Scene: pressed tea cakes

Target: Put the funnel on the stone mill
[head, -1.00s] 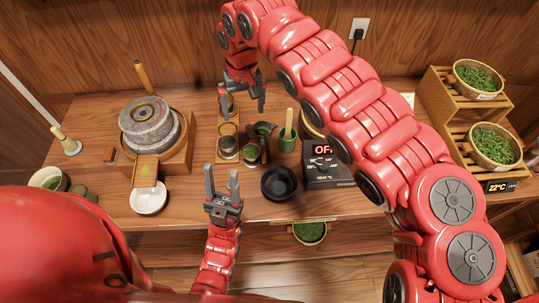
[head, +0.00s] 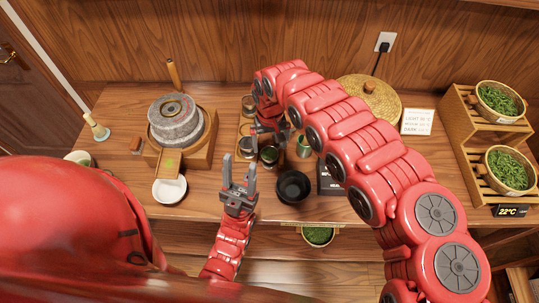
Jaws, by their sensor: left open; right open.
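The stone mill (head: 174,120), grey and round, sits on a wooden base at the left of the table. I cannot pick out the funnel for certain. My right gripper (head: 274,138) reaches down, open, among the small vessels beside the wooden rack (head: 246,126), and its fingers are partly hidden. A dark cup with green contents (head: 269,155) stands just in front of it. My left gripper (head: 239,172) is open and empty, pointing up near the table's front edge, left of a black bowl (head: 293,187) and away from the mill.
A white bowl (head: 169,190) stands under the mill's spout. A green cup (head: 304,147) is right of my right gripper. A woven lid (head: 369,101) is behind my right arm. Baskets of leaves (head: 511,167) stand on a stepped wooden stand at right. A whisk (head: 97,128) stands far left.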

